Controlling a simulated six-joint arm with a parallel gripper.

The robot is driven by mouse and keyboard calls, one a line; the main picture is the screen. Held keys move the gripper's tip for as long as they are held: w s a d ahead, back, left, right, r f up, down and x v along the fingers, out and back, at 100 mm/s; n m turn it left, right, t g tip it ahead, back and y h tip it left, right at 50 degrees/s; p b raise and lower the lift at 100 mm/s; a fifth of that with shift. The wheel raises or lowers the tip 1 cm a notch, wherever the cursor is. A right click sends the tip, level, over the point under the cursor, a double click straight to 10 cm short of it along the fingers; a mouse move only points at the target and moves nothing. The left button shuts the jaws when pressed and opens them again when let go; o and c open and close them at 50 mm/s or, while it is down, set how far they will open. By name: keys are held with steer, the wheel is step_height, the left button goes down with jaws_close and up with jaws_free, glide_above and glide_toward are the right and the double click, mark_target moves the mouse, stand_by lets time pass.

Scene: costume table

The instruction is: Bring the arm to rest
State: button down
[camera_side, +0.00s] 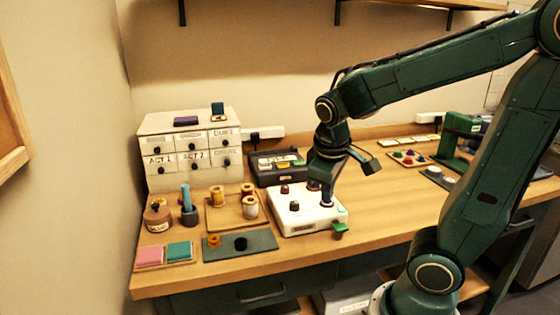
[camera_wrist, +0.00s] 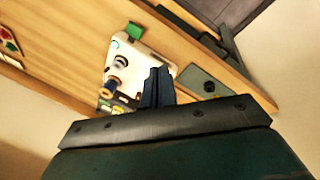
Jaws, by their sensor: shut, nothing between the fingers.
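My gripper (camera_side: 327,203) points down over the right part of a white box (camera_side: 300,224) with knobs on its top. In the wrist view, the shut fingers (camera_wrist: 157,88) stand close together in front of the white box (camera_wrist: 150,58), with nothing between them. In the side view the fingertips overlap the box top; I cannot tell whether they touch it. A green piece (camera_side: 339,229) sits at the box's front right corner.
Left of the box are a grey-green mat (camera_side: 262,240), a wooden tray (camera_side: 218,218) with spools, and a drawer cabinet (camera_side: 150,125). A dark case (camera_side: 262,178) stands behind. A green machine (camera_side: 457,135) is at the right. Bare wood (camera_side: 385,195) lies right of the box.

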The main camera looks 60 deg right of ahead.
steer(key=s+a+r+t+y, duration=0.3)
steer(key=s+a+r+t, duration=0.1)
steer(key=a, duration=0.4)
steer(key=shift+s+a+r, duration=0.35)
steer(key=shift+s+r, duration=0.1)
steer(key=shift+r, duration=0.35)
stand_by(3.9)
